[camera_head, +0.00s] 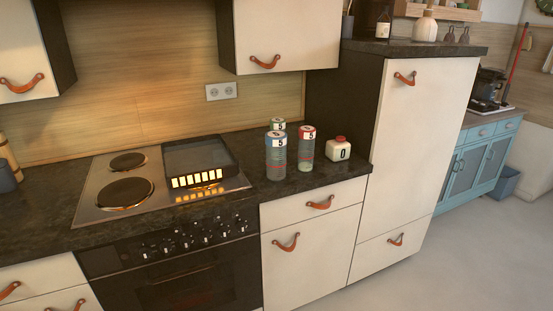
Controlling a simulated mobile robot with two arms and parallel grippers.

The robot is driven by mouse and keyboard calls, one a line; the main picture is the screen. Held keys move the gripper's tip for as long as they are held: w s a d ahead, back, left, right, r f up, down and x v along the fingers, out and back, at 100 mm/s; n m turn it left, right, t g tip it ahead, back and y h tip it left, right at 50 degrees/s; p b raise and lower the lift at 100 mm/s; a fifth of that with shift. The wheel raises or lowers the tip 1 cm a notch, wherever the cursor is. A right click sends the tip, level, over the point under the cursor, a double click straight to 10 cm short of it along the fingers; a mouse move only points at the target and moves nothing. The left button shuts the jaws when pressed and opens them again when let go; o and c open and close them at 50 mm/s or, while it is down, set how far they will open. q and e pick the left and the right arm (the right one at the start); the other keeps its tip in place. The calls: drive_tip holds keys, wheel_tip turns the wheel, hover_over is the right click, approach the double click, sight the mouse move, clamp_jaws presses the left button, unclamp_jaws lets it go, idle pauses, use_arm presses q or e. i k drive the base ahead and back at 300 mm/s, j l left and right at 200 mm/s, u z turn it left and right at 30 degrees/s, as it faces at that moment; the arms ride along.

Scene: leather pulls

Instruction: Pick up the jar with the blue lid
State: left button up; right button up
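The jar with the blue lid (276,158) is a clear, tall container standing upright on the dark counter, right of the stove, near the front edge. Its lid area is blue and carries a label with a "5". Neither of my grippers shows in the head view.
A white square bottle with a red cap (338,149), marked "0", stands right of the jars. A dark tray (201,158) sits on the stove (97,188) to their left. A tall cabinet (415,130) bounds the counter on the right. Floor (480,255) at front right is clear.

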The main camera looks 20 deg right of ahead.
sight(275, 141)
drive_tip(key=z, duration=0.85)
